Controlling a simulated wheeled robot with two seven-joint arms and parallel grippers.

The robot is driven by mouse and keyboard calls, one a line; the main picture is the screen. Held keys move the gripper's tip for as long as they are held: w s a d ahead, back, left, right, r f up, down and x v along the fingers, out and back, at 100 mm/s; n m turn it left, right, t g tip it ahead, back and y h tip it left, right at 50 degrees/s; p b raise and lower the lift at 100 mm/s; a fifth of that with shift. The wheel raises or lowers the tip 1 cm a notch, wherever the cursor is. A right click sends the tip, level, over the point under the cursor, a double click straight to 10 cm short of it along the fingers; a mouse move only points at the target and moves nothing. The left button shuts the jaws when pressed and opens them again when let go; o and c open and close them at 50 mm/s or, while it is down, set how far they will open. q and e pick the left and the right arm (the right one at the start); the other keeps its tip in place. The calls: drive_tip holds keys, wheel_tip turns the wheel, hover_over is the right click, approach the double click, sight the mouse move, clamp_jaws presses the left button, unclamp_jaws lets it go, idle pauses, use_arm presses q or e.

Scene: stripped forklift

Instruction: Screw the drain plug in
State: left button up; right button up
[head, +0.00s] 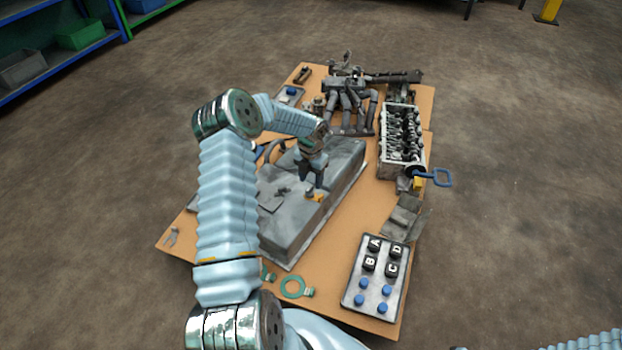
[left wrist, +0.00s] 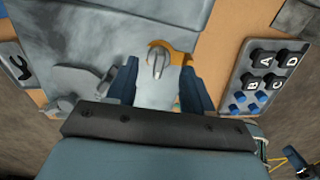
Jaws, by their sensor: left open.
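A grey rounded plug head with a slot (left wrist: 156,64) sits in an orange bracket-like piece (left wrist: 178,56) on the grey metal block (head: 335,170). I take it for the drain plug. In the head view the orange piece (head: 314,197) shows just below my left gripper (head: 313,187), and the plug itself is too small to make out. My left gripper (left wrist: 160,88) is open, pointing down, with one finger on each side of the plug in the wrist view. I cannot tell whether either finger touches it.
A grey tray (head: 350,285) with black lettered caps and blue pegs lies front right on the cardboard sheet (head: 330,290). A green ring (head: 293,286) lies near the front. A cylinder-head-like part (head: 402,140), a blue-handled tool (head: 440,178) and machine parts (head: 350,100) stand behind and right.

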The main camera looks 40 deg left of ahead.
sight(311, 186)
use_arm(q)
drive_tip(key=shift+o, duration=0.2)
drive_tip(key=shift+r, duration=0.1)
drive_tip(key=o, duration=0.5)
drive_tip(key=shift+r, duration=0.3)
wheel_tip(311, 186, up, 13)
drive_tip(key=shift+r+p, duration=0.1)
drive_tip(key=shift+p, duration=0.8)
